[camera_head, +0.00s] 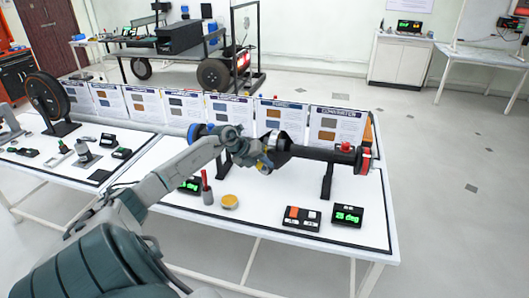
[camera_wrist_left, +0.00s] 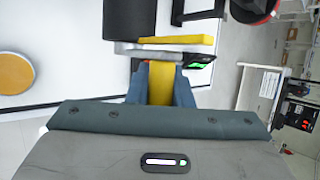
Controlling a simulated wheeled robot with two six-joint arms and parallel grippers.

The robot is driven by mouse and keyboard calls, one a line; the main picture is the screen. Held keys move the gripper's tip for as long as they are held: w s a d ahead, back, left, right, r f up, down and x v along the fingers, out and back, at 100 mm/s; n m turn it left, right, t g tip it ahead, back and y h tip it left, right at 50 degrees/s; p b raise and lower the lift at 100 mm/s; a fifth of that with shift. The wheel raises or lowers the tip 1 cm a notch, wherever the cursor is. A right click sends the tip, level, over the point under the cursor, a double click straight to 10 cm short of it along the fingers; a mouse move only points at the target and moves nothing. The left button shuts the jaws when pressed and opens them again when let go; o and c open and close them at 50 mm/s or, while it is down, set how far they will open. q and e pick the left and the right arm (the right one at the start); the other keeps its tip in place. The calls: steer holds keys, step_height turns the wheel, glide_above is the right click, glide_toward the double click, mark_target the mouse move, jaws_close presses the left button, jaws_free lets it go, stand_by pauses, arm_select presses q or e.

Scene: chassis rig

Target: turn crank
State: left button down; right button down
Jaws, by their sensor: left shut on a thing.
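A dark horizontal shaft rig (camera_head: 318,154) stands on the white table, with a red part (camera_head: 364,160) at its right end. My left gripper (camera_head: 264,160) is at the left part of this shaft and hides much of what it holds. In the left wrist view, my left gripper (camera_wrist_left: 163,88) is shut on a yellow piece, which looks like the crank handle (camera_wrist_left: 164,78). A yellow bar (camera_wrist_left: 176,40) and a grey bar lie just beyond the fingertips, beside a black cylinder (camera_wrist_left: 130,22). My right gripper does not show.
A display reading "25 deg" (camera_head: 347,215) and a button box (camera_head: 302,217) stand at the table's front right. A yellow round pot (camera_head: 230,202) and a grey holder with a red handle (camera_head: 206,190) stand below my left arm. Upright poster boards (camera_head: 337,127) line the back.

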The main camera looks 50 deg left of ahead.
arm_select(q)
steer(key=shift+f, duration=0.2)
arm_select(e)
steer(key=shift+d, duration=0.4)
arm_select(q)
steer(key=c, duration=1.3)
jaws_free()
steer(key=shift+s+r, duration=0.15)
